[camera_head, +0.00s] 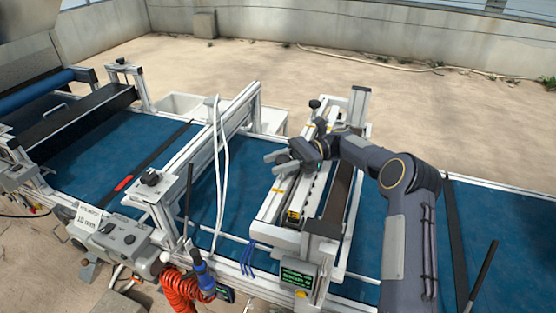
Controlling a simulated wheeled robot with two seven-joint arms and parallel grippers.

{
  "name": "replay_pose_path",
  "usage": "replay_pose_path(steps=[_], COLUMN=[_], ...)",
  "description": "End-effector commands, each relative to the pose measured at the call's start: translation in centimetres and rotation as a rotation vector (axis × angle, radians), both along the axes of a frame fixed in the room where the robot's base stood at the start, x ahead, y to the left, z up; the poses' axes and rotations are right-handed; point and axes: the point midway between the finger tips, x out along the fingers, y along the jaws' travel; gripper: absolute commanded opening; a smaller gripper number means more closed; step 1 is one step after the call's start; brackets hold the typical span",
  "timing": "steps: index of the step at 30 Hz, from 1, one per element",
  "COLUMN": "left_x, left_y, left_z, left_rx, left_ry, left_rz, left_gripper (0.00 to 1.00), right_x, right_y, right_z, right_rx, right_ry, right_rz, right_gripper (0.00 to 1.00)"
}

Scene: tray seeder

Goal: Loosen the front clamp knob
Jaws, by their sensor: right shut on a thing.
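My right gripper (272,161) reaches in from the right over the middle of the white seeder bridge (264,209). Another black knob (315,104) stands upright towards the bridge's far end, clear of the gripper. My left gripper is not in view.
The blue conveyor belt (218,176) runs under the bridge. A small green display (297,278) sits at the near end. A metal frame with white cables (222,165) stands left. A coiled red hose (180,289) hangs in front. A black-knobbed stand (150,178) is front left.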

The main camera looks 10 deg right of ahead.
Motion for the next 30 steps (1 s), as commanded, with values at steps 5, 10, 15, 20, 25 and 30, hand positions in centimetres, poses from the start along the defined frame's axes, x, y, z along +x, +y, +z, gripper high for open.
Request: replay_pose_path(steps=[5,10,15,20,25,30], left_x=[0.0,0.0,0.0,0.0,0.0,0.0], left_y=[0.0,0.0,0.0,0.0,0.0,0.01], left_z=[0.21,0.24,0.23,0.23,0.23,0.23], left_rx=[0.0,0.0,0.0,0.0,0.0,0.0], left_ry=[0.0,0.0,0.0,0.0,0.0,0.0], left_rz=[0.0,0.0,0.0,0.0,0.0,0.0], left_gripper=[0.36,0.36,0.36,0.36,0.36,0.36], right_x=[-0.03,-0.08,-0.08,-0.09,-0.09,-0.09], right_y=[0.01,0.0,0.01,0.02,0.02,0.02], right_z=[0.09,0.16,0.18,0.2,0.18,0.11], right_rx=[0.002,0.003,0.004,0.005,0.004,0.002], right_ry=[0.0,-0.001,-0.002,-0.003,-0.002,-0.001], right_rz=[0.048,0.066,0.068,0.067,0.067,0.067], right_gripper=[0.14,0.14,0.14,0.14,0.55,0.59])
